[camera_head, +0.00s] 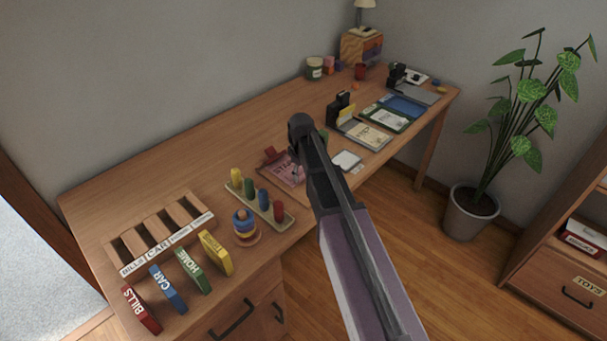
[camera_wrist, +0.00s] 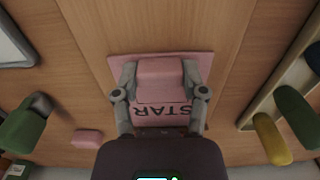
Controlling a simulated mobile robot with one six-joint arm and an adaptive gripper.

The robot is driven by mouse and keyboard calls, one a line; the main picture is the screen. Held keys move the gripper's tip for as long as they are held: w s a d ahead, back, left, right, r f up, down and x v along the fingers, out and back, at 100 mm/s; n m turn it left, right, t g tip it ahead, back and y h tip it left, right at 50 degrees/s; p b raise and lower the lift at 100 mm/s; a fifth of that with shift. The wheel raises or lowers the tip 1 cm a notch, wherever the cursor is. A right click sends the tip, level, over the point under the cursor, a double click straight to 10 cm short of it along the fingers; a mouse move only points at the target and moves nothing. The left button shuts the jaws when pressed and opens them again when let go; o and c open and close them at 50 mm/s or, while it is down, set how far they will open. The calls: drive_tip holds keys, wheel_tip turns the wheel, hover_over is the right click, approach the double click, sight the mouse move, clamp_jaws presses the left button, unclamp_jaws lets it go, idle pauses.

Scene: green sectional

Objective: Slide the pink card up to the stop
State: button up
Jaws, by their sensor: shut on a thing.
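The pink card (camera_head: 283,172) lies flat on the desk near its front edge, left of my arm in the head view. In the wrist view the pink card (camera_wrist: 119,65) shows dark letters "STAR" upside down. My gripper (camera_wrist: 160,82) is shut on a raised pink block on the card, one finger on each side. A dark red block (camera_head: 270,153) stands at the card's wall-side edge in the head view; it may be the stop. I cannot tell whether card and block touch. My palm hides that edge in the wrist view.
A peg rack (camera_head: 262,205) stands left of the card. A white pad (camera_head: 346,160) and a green object (camera_wrist: 22,125) lie on the other side. A small pink piece (camera_wrist: 88,138) is near the card. Bare desk (camera_head: 215,150) stretches towards the wall.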

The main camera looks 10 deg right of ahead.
drive_tip(key=shift+w+a, duration=0.1)
idle(0.3)
drive_tip(key=o, duration=0.9)
